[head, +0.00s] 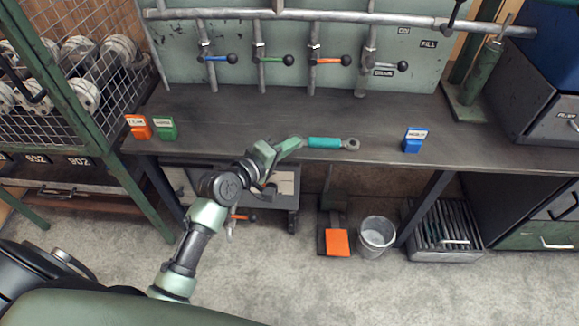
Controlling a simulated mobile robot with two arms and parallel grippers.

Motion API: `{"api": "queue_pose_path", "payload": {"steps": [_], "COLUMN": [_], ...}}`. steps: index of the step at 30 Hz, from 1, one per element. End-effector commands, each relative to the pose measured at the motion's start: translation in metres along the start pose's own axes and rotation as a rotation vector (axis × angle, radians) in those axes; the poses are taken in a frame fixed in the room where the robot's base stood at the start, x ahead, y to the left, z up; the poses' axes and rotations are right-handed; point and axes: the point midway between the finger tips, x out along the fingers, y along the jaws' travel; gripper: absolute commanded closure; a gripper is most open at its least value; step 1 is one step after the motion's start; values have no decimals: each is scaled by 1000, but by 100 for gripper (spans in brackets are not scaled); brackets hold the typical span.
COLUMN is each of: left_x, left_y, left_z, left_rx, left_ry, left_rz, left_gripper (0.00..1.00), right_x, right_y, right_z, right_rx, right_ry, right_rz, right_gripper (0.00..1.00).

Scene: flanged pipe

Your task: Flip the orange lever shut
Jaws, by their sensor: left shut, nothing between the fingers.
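The orange lever (328,61) is on a vertical pipe against the green back panel, third from the left in the row. It sticks out sideways to the right and ends in a black knob (346,60). My left gripper (298,142) is shut and empty, low over the front of the workbench, below and left of the orange lever and well apart from it. Its tips are close to the left end of a teal-handled tool; I cannot tell if they touch. My right gripper is not in view.
A blue lever (215,58) and a green lever (272,59) are left of the orange one, a grey lever (388,66) right. The teal-handled tool (325,142) lies near the bench edge. Small blocks (164,128) stand at left, a blue one (413,145) at right. The middle bench (250,110) is clear.

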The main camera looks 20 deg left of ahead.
Motion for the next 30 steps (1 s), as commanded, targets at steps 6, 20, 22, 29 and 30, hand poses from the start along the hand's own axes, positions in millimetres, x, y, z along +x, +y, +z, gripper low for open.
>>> {"api": "queue_pose_path", "payload": {"steps": [6,20,22,29,30], "left_x": [-12,-19,-19,-19,-19], "left_y": [-27,-50,-50,-50,-50], "left_z": [24,36,36,36,36], "left_rx": [136,220,220,219,219], "left_ry": [-55,-87,-87,-86,-86], "left_rz": [-107,-178,-178,-177,-177], "left_gripper": [100,100,100,100,100], "right_x": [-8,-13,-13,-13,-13], "right_y": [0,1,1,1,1], "right_z": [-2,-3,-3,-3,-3], "right_rx": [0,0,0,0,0], "right_ry": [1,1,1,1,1], "right_rz": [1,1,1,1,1], "right_gripper": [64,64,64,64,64]}}
